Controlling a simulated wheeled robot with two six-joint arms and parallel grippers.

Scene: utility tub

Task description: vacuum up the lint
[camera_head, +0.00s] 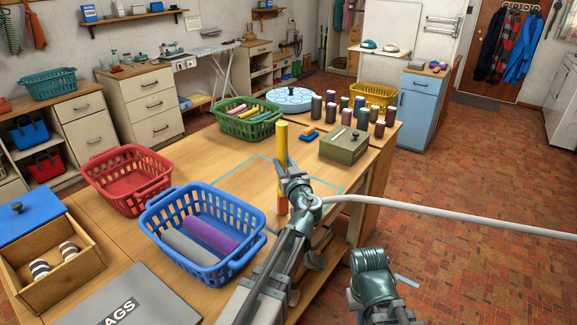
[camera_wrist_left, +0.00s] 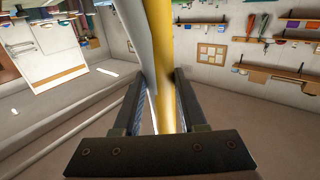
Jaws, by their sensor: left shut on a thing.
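My left gripper (camera_head: 287,176) is shut on the yellow vacuum wand (camera_head: 281,143), which stands nearly upright over the table. In the left wrist view the yellow wand (camera_wrist_left: 161,45) runs between the two fingers, with the pale grey hose (camera_wrist_left: 138,38) beside it. The hose (camera_head: 450,215) stretches off to the right in the head view. The wand's lower end is partly hidden behind my gripper, so I cannot tell whether it touches the table. A cyan outline (camera_head: 336,190) marks a patch of table around it. I cannot make out any lint there.
A blue basket (camera_head: 205,262) with rolled cloths and a red basket (camera_head: 128,182) stand left of the outline. A green basket (camera_head: 232,128), an olive box (camera_head: 345,144) and several spools (camera_head: 362,117) stand behind it. An open wooden box (camera_head: 85,270) is at front left.

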